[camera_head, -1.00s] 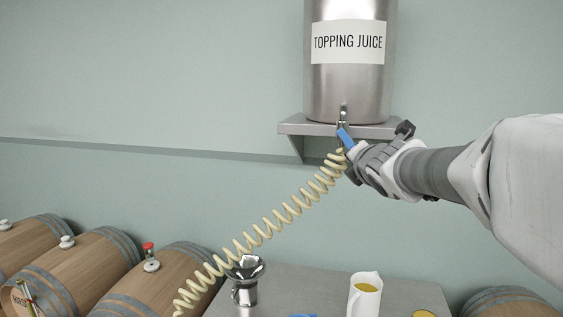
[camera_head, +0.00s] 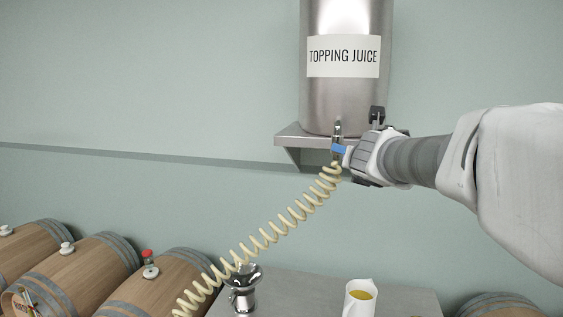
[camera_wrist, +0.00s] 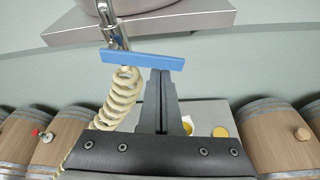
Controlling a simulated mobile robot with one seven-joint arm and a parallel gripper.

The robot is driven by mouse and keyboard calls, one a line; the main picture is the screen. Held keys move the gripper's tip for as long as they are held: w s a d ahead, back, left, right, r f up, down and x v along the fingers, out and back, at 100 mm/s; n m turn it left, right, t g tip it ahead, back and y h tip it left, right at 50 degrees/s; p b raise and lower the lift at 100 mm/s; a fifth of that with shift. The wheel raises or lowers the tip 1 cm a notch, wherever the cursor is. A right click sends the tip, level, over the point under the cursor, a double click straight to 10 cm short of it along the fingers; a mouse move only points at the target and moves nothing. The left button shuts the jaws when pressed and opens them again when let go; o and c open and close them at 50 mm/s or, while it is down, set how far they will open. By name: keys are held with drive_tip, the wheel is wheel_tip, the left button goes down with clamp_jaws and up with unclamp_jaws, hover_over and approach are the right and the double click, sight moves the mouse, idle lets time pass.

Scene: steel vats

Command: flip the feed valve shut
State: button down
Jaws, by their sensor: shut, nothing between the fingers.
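The feed valve's blue handle (camera_head: 339,148) is on the metal tap (camera_head: 338,130) under the steel vat labelled "TOPPING JUICE" (camera_head: 343,100). In the wrist view the blue handle (camera_wrist: 142,58) lies nearly level across the picture, crossing below the tap (camera_wrist: 116,36). My gripper (camera_wrist: 161,75) is shut and empty, its fingertips at the handle's right half; I cannot tell if they touch it. In the head view my gripper (camera_head: 350,156) is just right of the valve, its fingers partly hidden. The cream coiled hose (camera_head: 270,232) hangs from the tap.
The vat stands on a wall shelf (camera_head: 290,136). Below are a steel table (camera_head: 300,285) with a metal funnel vessel (camera_head: 243,290) and a white jug (camera_head: 359,298) of yellow liquid. The wall area left of the hose is clear.

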drive_tip(key=shift+w+a+r, duration=0.2)
drive_tip(key=shift+a, duration=0.5)
wheel_tip(320, 180, down, 4)
drive_tip(key=f+b, duration=0.1)
drive_tip(key=b, duration=0.4)
drive_tip(key=r+p+v, duration=0.1)
drive_tip(key=p+v, duration=0.1)
drive_tip(key=v, duration=0.8)
drive_tip(key=shift+a+p, duration=0.4)
drive_tip(key=shift+w, duration=0.1)
